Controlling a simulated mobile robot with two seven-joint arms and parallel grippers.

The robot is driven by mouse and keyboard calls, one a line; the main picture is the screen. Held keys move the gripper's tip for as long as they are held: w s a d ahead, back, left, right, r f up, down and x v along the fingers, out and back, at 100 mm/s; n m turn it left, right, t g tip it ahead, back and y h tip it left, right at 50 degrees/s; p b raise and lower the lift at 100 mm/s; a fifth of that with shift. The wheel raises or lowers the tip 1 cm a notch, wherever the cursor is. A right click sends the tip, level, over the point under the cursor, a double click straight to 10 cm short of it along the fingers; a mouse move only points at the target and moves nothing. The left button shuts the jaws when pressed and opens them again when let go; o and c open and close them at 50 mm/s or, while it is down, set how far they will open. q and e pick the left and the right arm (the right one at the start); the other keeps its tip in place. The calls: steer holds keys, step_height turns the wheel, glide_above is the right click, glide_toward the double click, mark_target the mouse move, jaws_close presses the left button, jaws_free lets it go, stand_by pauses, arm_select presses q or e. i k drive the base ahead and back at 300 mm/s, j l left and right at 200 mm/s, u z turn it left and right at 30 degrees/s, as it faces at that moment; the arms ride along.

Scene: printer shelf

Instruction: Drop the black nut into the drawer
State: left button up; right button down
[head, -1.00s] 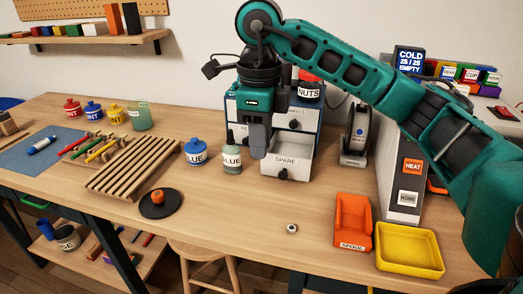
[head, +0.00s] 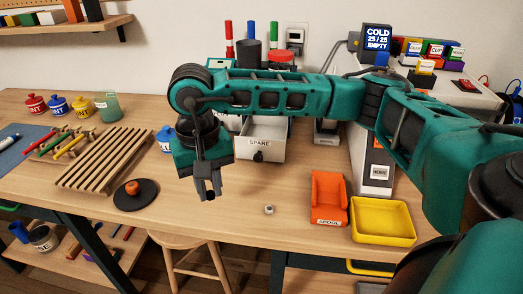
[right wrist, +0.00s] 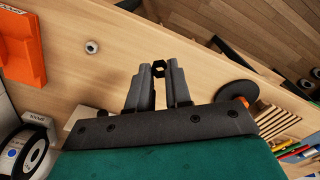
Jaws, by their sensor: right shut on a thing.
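My right gripper (head: 208,193) is shut on the black nut (right wrist: 159,67), which sits between its fingertips in the right wrist view. In the head view the nut is a small dark spot at the fingertips, above the table's front area. The drawer labelled SPARE (head: 258,154) is pulled out from the white and blue cabinet, behind and to the right of the gripper. My right arm covers the drawer unit's upper part. My left gripper is not in view.
A silver nut (head: 269,210) lies on the table. To its right are an orange SPOOL holder (head: 328,199) and a yellow tray (head: 383,222). A black disc (head: 135,198) with an orange knob and a slatted wooden rack (head: 104,160) stand left. The front middle is clear.

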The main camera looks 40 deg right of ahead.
mark_target(266, 159)
steer(key=l+z, duration=0.1)
steer(key=z, duration=0.65)
steer(key=l+z, duration=0.15)
steer(key=z, duration=0.25)
